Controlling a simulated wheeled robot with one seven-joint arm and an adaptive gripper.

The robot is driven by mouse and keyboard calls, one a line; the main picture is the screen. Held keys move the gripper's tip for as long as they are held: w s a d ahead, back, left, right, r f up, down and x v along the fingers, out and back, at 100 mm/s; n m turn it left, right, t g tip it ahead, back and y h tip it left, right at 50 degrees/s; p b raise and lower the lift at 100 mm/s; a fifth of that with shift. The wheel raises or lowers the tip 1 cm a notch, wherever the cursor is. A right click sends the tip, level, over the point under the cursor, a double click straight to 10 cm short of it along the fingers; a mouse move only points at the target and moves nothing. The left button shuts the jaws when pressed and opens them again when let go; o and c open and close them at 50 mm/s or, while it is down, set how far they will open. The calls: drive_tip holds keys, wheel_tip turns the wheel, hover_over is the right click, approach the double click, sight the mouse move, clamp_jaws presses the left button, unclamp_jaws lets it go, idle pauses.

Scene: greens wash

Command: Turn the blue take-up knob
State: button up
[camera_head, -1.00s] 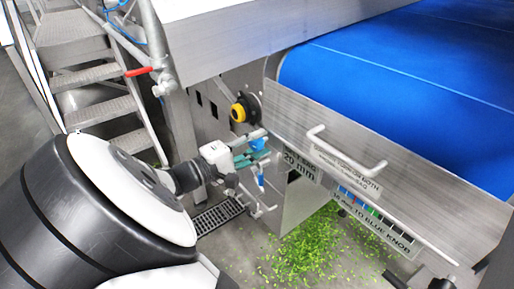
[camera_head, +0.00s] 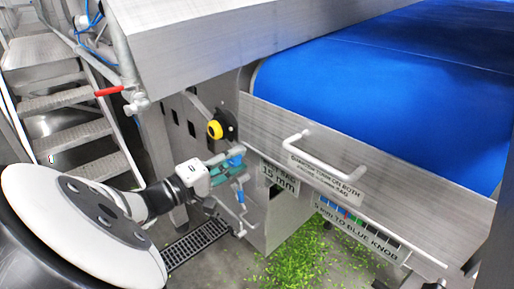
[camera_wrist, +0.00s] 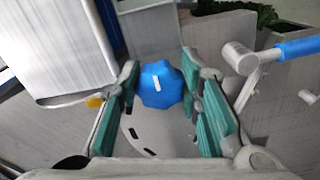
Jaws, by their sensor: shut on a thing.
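The blue take-up knob (camera_wrist: 158,84) is a lobed disc with a white mark, seen face-on in the wrist view. My gripper (camera_wrist: 160,92) has its teal-padded fingers on either side of the knob and is shut on it. In the head view the knob (camera_head: 236,160) shows only in part behind my gripper (camera_head: 228,162), low on the conveyor's side frame. A sign (camera_head: 279,178) on the frame reads 15 mm. A lower label (camera_head: 357,231) ends in "TO BLUE KNOB" beside a coloured scale.
A crank with a blue handle (camera_wrist: 298,48) sits close right of my gripper. A yellow-and-black button (camera_head: 215,130) is above it. A bar handle (camera_head: 325,158) juts from the frame. Metal stairs (camera_head: 75,120) stand left; chopped greens (camera_head: 300,256) lie on the floor.

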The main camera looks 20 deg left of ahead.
drive_tip(key=o, duration=1.2)
drive_tip(key=shift+c, duration=0.2)
